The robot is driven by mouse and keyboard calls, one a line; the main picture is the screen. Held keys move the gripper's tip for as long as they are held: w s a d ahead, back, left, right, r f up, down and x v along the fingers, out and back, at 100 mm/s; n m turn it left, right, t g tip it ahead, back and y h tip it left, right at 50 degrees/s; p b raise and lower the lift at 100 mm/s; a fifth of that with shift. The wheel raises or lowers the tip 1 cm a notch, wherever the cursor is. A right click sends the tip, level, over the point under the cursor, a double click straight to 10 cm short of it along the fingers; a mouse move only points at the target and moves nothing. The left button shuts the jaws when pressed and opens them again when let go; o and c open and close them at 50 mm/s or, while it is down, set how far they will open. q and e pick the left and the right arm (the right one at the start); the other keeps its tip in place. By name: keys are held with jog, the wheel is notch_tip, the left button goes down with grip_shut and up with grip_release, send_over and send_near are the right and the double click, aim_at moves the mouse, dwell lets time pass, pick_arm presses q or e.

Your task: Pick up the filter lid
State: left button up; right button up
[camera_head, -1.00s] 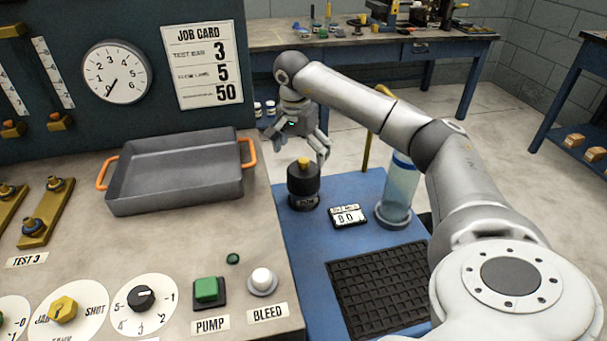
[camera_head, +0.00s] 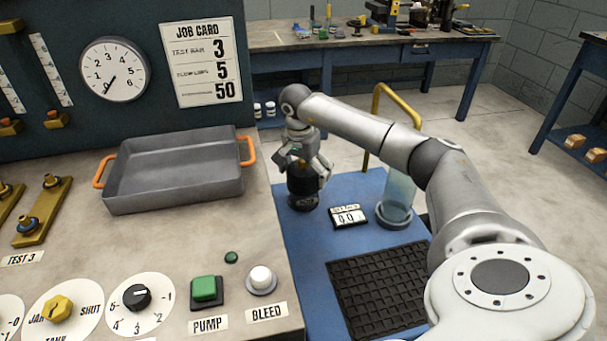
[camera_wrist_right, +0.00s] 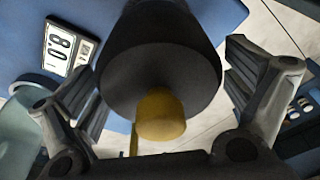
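The filter lid, as I take it, is the dark round top (camera_head: 303,187) of the black filter on the blue surface. In the right wrist view the dark lid (camera_wrist_right: 160,65) shows large, with a yellow knob (camera_wrist_right: 160,115) on it. My left gripper is in neither view.
A clear cylinder (camera_head: 397,196) and a small display (camera_head: 348,216) stand right of the filter. A black grid mat (camera_head: 380,290) lies in front. A grey tray with orange handles (camera_head: 175,192) sits on the left bench. A yellow rail (camera_head: 376,108) rises behind.

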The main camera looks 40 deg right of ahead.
jog(key=c, duration=0.9)
jog(key=shift+r, duration=0.55)
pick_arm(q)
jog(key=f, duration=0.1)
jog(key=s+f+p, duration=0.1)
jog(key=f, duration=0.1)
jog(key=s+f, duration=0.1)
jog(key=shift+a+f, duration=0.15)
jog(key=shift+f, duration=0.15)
pick_arm(e)
notch_tip(320, 180, up, 9)
